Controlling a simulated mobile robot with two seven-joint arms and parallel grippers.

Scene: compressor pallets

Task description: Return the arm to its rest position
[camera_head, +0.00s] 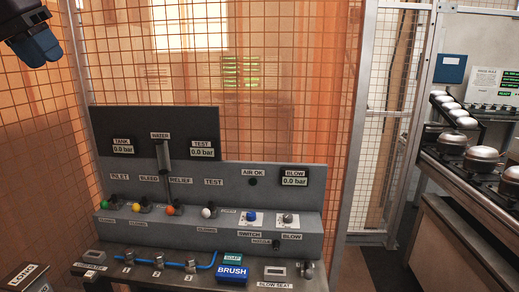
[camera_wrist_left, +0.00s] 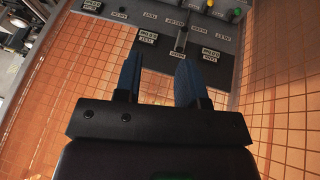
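My left gripper (camera_head: 37,46) is at the top left corner of the head view, high above and to the left of the grey control panel (camera_head: 240,187). In the left wrist view my left gripper (camera_wrist_left: 160,78) shows two blue fingers with a gap between them and nothing held. The panel appears beyond the fingers in that view, apart from them. My right gripper is in neither view.
A blue brush box (camera_head: 232,275) and a blue hose with fittings (camera_head: 160,262) are on the panel's front ledge. Wire mesh fencing (camera_head: 270,90) stands behind. A bench with metal domed parts (camera_head: 482,155) is at right. Dark floor lies between.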

